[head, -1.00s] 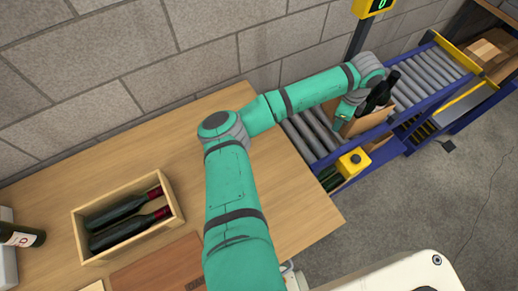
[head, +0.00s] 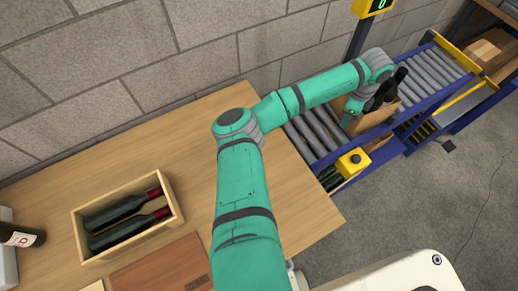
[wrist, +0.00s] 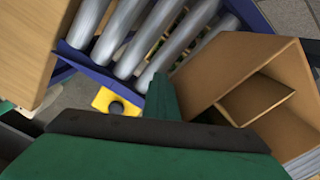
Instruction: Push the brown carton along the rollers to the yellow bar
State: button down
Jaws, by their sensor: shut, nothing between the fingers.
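The brown carton (head: 376,118) stands on the rollers, partly hidden behind my wrist in the head view. In the wrist view the carton (wrist: 236,62) is open-topped with inner dividers and fills the right side. My gripper (head: 347,119) is shut and empty at the carton's left side. Its green fingertip (wrist: 164,97) is beside the carton wall in the wrist view; I cannot tell whether they touch. The yellow bar (head: 455,53) crosses the far end of the rollers (head: 430,72), to the right of the carton with bare rollers between.
Blue rails (head: 430,103) edge the conveyor. A yellow button box (head: 353,162) sits at its near side, also in the wrist view (wrist: 118,102). A post with a display (head: 372,7) stands behind. A wooden crate (head: 80,228) of bottles is on the table.

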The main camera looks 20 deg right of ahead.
jog(key=shift+w+d, duration=0.2)
jog(key=shift+d, duration=0.85)
jog(key=shift+w+d, duration=0.2)
jog(key=shift+d, duration=0.95)
jog(key=shift+w+d, duration=0.2)
jog(key=shift+d, duration=0.75)
jog(key=shift+w+d, duration=0.2)
jog(key=shift+d, duration=0.7)
jog(key=shift+w+d, duration=0.2)
jog(key=shift+d, duration=0.75)
jog(key=shift+w+d, duration=0.2)
jog(key=shift+d, duration=0.6)
jog(key=shift+w+d, duration=0.2)
jog(key=shift+d, duration=0.65)
jog(key=shift+w+d, duration=0.2)
jog(key=shift+d, duration=0.6)
jog(key=shift+s+d, duration=0.1)
jog(key=shift+d, duration=0.45)
